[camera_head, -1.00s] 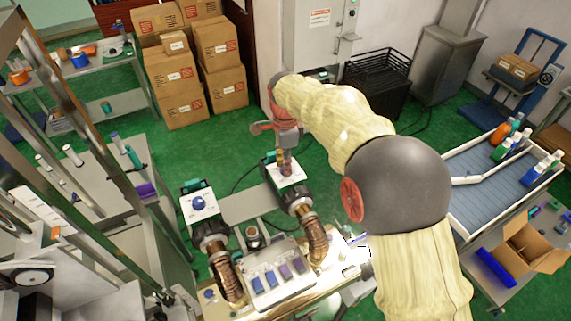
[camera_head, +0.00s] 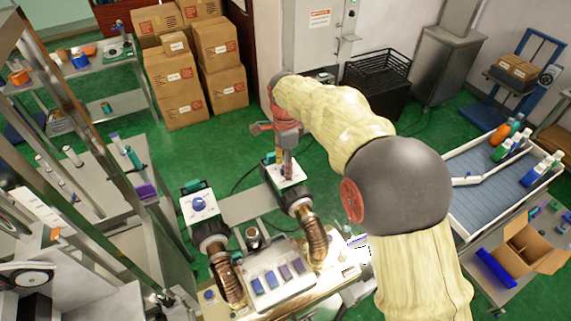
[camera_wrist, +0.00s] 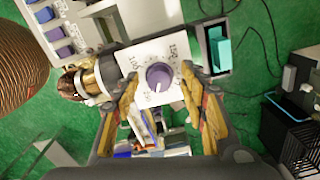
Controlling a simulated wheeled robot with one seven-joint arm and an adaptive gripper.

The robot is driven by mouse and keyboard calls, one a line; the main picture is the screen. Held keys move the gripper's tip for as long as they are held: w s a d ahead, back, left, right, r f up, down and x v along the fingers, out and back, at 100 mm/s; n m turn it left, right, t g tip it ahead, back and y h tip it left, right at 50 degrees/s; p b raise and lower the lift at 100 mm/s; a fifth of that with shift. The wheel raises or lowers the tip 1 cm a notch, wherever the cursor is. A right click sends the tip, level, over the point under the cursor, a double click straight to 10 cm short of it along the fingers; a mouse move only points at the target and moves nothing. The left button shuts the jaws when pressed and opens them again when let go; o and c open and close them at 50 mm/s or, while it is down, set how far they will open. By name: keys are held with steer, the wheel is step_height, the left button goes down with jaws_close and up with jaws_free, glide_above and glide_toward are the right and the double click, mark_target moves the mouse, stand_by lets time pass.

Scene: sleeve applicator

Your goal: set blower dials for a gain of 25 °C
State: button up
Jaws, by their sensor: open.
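A blower with a white dial face and a purple knob (camera_wrist: 159,77) is centred in the wrist view, between my gripper's fingers. My gripper (camera_wrist: 158,88) is open, with one finger on each side of the knob; I cannot tell whether either touches it. Numbers ring the knob, but the exact setting is too small to read. In the head view my gripper (camera_head: 287,170) hangs over this right blower (camera_head: 292,182) and partly hides its dial. The left blower's blue knob (camera_head: 198,204) shows uncovered on its white face.
A teal block (camera_wrist: 218,50) sits beside the dial face. Cardboard boxes (camera_head: 222,88) stand at the back. A roller conveyor with bottles (camera_head: 485,185) is at the right.

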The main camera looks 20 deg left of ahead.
steer(key=shift+r, duration=0.1)
step_height(320, 180, up, 12)
stand_by(0.5)
stand_by(0.4)
